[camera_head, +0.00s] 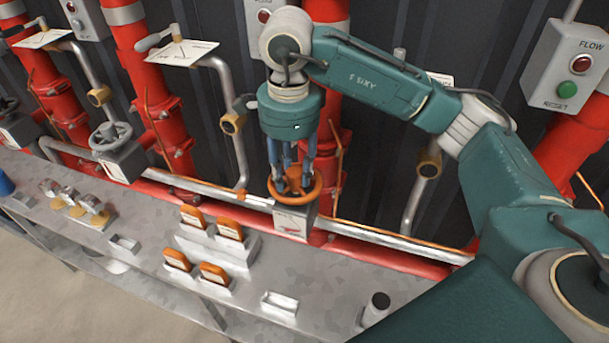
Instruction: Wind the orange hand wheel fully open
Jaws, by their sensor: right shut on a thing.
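The orange hand wheel (313,192) sits on top of a grey box (293,222) with a label, in front of a red pipe near the middle of the view. My right gripper (293,180) points down onto the wheel from above, its fingers closed on the wheel's inner part. The fingers and wrist hide the back of the wheel and part of its hub. I cannot tell how far the wheel is turned. My left gripper is not in view.
A grey hand wheel (111,136) stands on another box to the left. The metal bench (140,250) carries orange-topped blocks (230,229), small metal handles and a dark-topped cylinder (377,307). A grey control box (566,65) with red and green buttons is at upper right.

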